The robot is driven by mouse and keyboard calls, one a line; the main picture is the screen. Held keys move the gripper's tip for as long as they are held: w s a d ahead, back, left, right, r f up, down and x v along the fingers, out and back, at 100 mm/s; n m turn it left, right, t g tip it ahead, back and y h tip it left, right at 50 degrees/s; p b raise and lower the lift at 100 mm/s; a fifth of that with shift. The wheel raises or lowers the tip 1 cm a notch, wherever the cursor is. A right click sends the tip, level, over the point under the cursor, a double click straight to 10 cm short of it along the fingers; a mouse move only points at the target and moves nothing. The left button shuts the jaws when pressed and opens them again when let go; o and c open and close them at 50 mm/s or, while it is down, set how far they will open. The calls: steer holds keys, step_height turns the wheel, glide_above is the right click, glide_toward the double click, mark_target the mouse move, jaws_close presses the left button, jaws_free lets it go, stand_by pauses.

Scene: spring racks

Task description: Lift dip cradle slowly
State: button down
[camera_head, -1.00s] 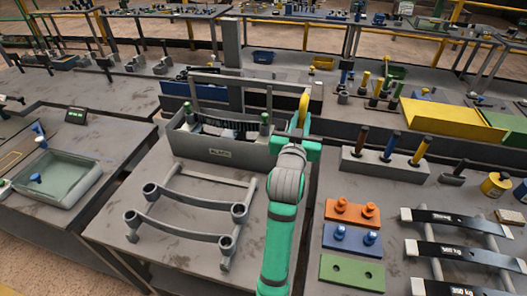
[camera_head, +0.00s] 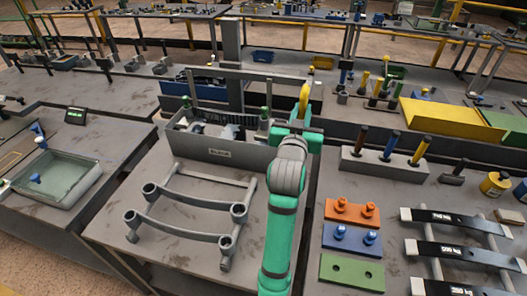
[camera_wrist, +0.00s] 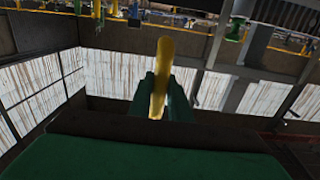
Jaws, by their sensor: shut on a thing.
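My gripper (camera_head: 303,120) is shut on an upright yellow handle (camera_head: 304,96) at the right end of the grey trough. In the wrist view the yellow handle (camera_wrist: 161,75) stands between my green fingertips (camera_wrist: 160,92). A grey frame with a long top bar (camera_head: 255,73), seemingly the dip cradle, stands above the trough (camera_head: 222,150). A dark ribbed part (camera_head: 238,117) shows low in the frame. The trough's front wall hides the lower part, and my arm covers the trough's right end. How the handle joins the frame is hidden.
A grey rack with ring sockets (camera_head: 190,215) lies in front of the trough. Right of my arm are orange (camera_head: 352,212), blue and green blocks, and a stand with upright handles (camera_head: 385,163). A grey post (camera_head: 233,60) rises behind the trough.

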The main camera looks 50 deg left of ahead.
steer(key=shift+s+r, duration=0.1)
steer(key=shift+r, duration=1.2)
steer(key=c, duration=1.3)
jaws_free()
steer(key=shift+c, duration=0.2)
steer(key=shift+f, duration=0.15)
steer(key=shift+f, duration=0.15)
steer(key=v, duration=0.7)
